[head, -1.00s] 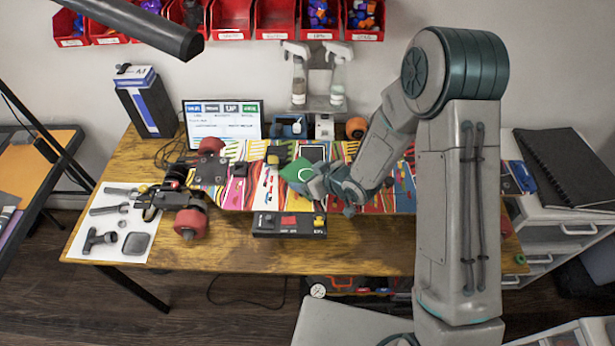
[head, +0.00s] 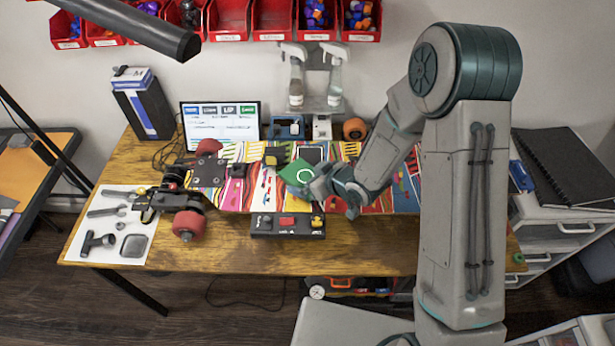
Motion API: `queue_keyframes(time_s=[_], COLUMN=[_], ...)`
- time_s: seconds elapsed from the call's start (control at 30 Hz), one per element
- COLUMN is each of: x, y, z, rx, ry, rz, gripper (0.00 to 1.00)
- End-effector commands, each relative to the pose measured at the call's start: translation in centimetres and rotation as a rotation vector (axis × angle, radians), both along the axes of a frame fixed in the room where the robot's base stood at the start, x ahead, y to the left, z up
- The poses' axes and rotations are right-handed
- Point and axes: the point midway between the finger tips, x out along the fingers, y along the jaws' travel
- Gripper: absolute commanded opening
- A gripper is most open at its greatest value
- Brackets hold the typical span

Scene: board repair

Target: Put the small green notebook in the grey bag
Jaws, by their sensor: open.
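The small green notebook (head: 296,172), with a pale ring on its cover, shows over the middle of the colourful skateboard deck on the workbench. My gripper (head: 314,188) is at its right side, with the arm reaching in from the right. The jaws are open. The fingertips overlap the notebook's right edge, and I cannot tell whether they touch it or whether it lies flat on the deck. I cannot make out a grey bag in this view.
The patterned deck (head: 257,190) lies across the wooden bench (head: 215,258), with red-wheeled trucks at its left. A dark button panel (head: 287,226) sits in front. A screen (head: 220,121), spray bottles (head: 297,80) and red bins (head: 231,18) stand behind.

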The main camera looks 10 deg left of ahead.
Motion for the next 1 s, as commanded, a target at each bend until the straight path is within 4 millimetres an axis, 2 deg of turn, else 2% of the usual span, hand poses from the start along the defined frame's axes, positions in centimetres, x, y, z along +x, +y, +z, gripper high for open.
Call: queue_keyframes(time_s=[0.5,0.8,1.0], x=[-3.5,-4.4,-4.0], y=[-5.9,-7.1,-7.7], z=[5.3,6.3,6.6], rx=[0.0,0.0,-0.022], ry=[-0.002,-0.001,-0.007], rz=[-0.002,-0.001,-0.022], gripper=[0.99,0.99,0.99])
